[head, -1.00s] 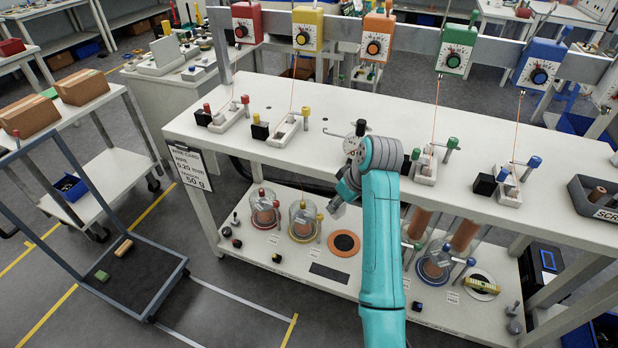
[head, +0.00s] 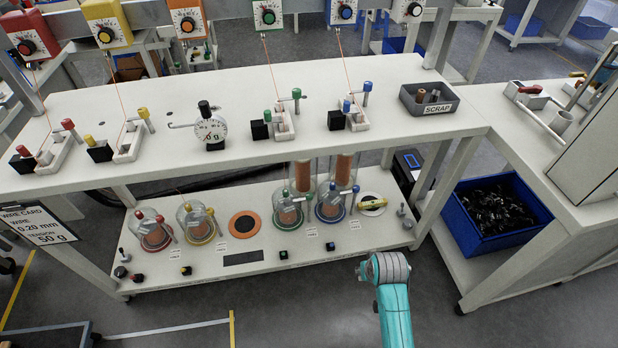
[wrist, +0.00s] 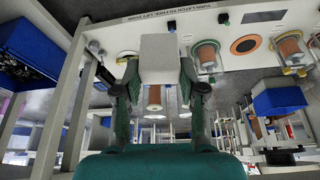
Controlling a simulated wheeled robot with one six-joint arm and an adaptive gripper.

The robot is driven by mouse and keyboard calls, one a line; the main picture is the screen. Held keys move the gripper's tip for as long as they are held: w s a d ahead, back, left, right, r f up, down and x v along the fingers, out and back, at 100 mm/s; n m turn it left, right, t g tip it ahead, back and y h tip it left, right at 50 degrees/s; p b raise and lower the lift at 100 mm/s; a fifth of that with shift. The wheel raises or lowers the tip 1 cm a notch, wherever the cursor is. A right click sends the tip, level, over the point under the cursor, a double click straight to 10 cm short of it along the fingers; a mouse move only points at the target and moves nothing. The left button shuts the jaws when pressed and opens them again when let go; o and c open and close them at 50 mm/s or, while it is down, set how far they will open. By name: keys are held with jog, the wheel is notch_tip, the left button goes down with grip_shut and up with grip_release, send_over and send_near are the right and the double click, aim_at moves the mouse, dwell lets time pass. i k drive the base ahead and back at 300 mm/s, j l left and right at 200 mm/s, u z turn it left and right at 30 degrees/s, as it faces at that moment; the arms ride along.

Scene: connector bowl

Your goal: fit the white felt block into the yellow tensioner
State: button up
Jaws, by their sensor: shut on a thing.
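My gripper (wrist: 160,92) is shut on a pale block, likely the white felt block (wrist: 168,58), in the wrist view. The block sits between the two dark fingers. The gripper and block do not show in the head view, where only my teal arm is seen in front of the bench. The yellow tensioner (head: 105,25) is a yellow box with a dial on the rail at the upper left. A wire runs down from it to a white holder (head: 129,141) with yellow knobs and a black block on the bench top. The inside of that holder is too small to tell.
Similar holders with red (head: 45,152), green (head: 283,121) and blue (head: 352,115) knobs stand on the bench. A round gauge (head: 209,131) stands between yellow and green. A scrap tray (head: 428,100) is at the right end. Floor in front is clear.

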aim_at(129, 154)
jog(key=i+u, duration=0.1)
jog(key=i, duration=0.8)
